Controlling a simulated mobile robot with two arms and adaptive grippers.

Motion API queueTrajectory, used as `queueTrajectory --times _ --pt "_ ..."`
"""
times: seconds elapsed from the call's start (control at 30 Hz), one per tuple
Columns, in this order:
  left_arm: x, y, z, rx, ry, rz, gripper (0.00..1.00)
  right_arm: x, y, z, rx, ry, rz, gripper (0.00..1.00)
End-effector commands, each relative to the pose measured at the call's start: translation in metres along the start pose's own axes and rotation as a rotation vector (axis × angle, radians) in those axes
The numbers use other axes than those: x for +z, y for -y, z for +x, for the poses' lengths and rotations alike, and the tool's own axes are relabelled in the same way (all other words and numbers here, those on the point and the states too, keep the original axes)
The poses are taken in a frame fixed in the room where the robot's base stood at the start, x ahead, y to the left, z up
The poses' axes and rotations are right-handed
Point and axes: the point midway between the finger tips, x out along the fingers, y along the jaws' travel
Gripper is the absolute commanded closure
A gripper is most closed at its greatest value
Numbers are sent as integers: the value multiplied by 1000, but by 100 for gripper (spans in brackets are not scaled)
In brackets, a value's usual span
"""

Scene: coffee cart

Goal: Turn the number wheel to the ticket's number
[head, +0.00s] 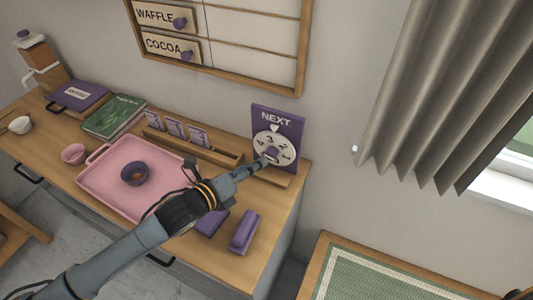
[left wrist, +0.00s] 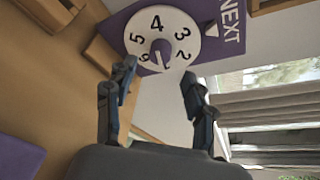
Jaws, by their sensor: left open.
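The number wheel (head: 261,153) is a white disc with black digits on a purple NEXT board (head: 288,115), standing at the counter's right back. In the left wrist view the wheel (left wrist: 146,22) shows 5, 4, 3 and 2, with the board's white pointer (left wrist: 210,30) nearest the 3. A purple knob (left wrist: 160,50) is at its middle. My left gripper (head: 264,160) is at the wheel's front; in the left wrist view its open fingers (left wrist: 158,80) stand either side of the knob's line. Contact cannot be told. Small purple cards (head: 174,127) stand in a wooden rack; their numbers are unreadable. My right gripper is not in view.
A pink tray (head: 100,178) with a purple bowl (head: 135,173) lies left of my arm. Purple blocks (head: 244,232) lie at the counter's front right. A curtain (head: 430,90) hangs right.

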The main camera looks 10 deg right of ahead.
Motion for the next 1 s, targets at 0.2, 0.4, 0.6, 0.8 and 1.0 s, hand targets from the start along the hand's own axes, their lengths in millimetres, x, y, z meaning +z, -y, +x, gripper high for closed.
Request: queueTrajectory --times 0.2,0.4,0.6,0.8,1.0 --pt "1 2 40 0 0 -3 46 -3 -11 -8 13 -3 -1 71" --pt "0 1 58 0 0 0 46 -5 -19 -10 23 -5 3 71" --pt "0 0 62 0 0 -1 46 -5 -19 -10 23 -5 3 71" --pt "0 0 62 0 0 -1 52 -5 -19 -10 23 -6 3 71" --pt "0 0 62 1 0 -1 93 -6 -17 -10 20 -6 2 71"
